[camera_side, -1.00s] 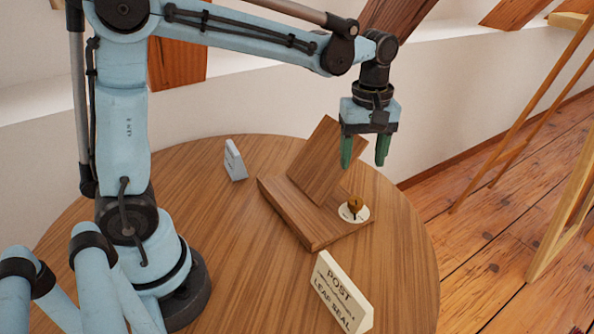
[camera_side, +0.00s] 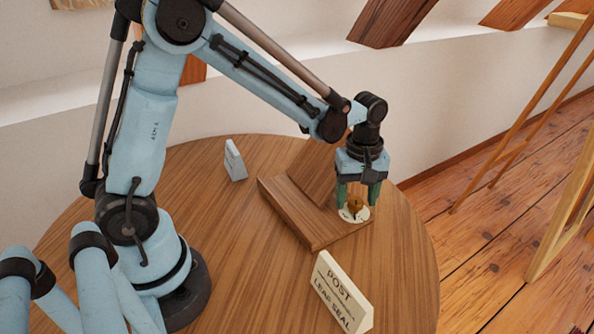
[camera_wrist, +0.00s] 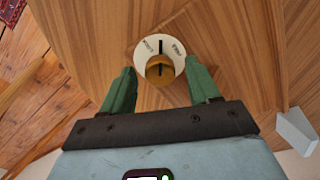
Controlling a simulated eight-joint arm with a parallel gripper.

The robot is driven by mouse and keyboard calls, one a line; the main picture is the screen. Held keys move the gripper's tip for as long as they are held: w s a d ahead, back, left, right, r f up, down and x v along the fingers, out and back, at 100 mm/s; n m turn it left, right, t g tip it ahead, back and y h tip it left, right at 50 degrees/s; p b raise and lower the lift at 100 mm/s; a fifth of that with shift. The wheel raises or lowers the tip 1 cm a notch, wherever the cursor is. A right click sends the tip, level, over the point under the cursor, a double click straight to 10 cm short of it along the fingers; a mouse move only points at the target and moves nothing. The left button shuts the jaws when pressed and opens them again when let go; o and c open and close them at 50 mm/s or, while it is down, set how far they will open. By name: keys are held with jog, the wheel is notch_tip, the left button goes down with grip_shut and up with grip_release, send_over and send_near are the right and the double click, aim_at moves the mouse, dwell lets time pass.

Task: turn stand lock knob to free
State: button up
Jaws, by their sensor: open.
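The stand lock knob (camera_side: 355,204) is a small brass-coloured knob on a round white dial plate (camera_side: 351,216), set on the base of a wooden stand (camera_side: 305,222). My gripper (camera_side: 358,201) points down over the knob. Its green fingers stand open, one on each side. In the wrist view gaps show between the knob and both fingers of my gripper (camera_wrist: 162,76).
A cream sign (camera_side: 341,293) reading "POST" and "LEAF SEAL" stands at the front of the round wooden table (camera_side: 235,280). A small grey-white wedge (camera_side: 235,161) stands behind the stand's left end. The stand's tilted board (camera_side: 309,170) rises close beside my gripper.

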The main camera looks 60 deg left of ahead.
jog(key=c, duration=1)
jog(key=shift+c, duration=0.2)
jog(key=shift+m, duration=0.4)
jog(key=m, duration=0.4)
jog(key=shift+m, duration=0.4)
jog(key=m, duration=0.4)
jog(key=shift+m, duration=0.3)
